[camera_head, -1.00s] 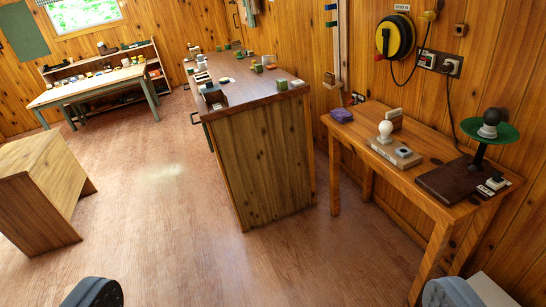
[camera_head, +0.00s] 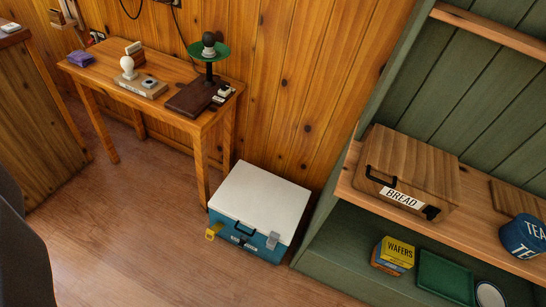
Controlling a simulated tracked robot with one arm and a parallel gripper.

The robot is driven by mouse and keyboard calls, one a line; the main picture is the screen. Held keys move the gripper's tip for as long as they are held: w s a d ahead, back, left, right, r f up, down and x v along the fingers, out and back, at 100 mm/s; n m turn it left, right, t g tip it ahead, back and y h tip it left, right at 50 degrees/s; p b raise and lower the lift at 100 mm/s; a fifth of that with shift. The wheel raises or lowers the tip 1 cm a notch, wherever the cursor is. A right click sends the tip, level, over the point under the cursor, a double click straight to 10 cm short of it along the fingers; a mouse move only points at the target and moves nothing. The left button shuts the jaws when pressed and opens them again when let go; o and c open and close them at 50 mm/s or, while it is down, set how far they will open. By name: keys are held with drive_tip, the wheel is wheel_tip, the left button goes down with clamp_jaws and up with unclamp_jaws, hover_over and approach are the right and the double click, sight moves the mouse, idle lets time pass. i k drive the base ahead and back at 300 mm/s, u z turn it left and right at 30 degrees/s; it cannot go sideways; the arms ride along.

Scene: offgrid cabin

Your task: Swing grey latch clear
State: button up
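A cooler box with a white lid (camera_head: 262,199) and blue body (camera_head: 266,253) stands on the floor below centre. The grey latch (camera_head: 272,240) is on its front face near the right corner, lying upright against the lid edge and body as far as I can tell. A yellow latch (camera_head: 213,231) is at the front left corner and looks tilted out from the box. A dark handle (camera_head: 243,230) is between them. The lid looks closed. My gripper is not in view.
A wooden side table (camera_head: 165,78) stands behind and left of the cooler. A green shelf unit (camera_head: 335,245) stands close on its right, holding a bread box (camera_head: 408,175) and wafers tin (camera_head: 393,255). Open floor (camera_head: 130,235) lies in front and left. A dark shape fills the left edge.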

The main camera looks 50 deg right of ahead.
sight(272, 241)
drive_tip(key=z, duration=1.05)
drive_tip(key=k, duration=1.85)
drive_tip(key=z, duration=0.4)
drive_tip(key=i, duration=1.7)
drive_tip(key=u, duration=0.5)
